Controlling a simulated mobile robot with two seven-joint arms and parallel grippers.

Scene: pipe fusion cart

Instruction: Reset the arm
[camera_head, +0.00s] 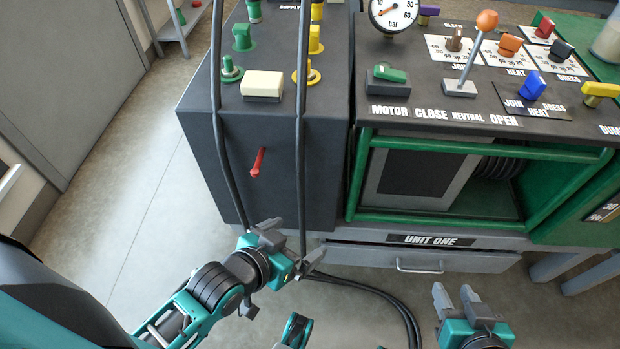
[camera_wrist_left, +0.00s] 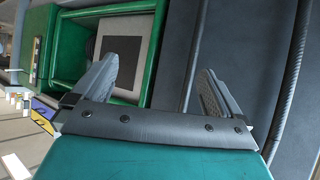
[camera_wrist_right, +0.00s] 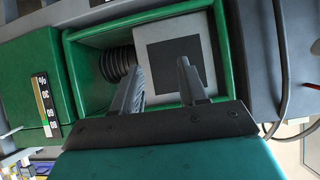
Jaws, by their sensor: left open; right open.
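My left gripper (camera_head: 292,248) is in front of the lower part of the dark cabinet, near two hanging black hoses. Its two fingers are apart with nothing between them, as the left wrist view also shows (camera_wrist_left: 165,95). My right gripper (camera_head: 456,298) is at the bottom right, in front of the UNIT ONE drawer. Its fingers are apart and empty, also in the right wrist view (camera_wrist_right: 165,85). Both arms reach toward the cart; most of the right arm is outside the head view.
The dark cabinet (camera_head: 225,165) has a red lever (camera_head: 257,162) on its front. Black hoses (camera_head: 303,120) hang close to my left gripper. A green-framed bay (camera_head: 480,152) and the drawer (camera_head: 420,262) are to the right. Above are an orange-knobbed lever (camera_head: 487,21) and a pressure gauge (camera_head: 395,12). Floor at left is clear.

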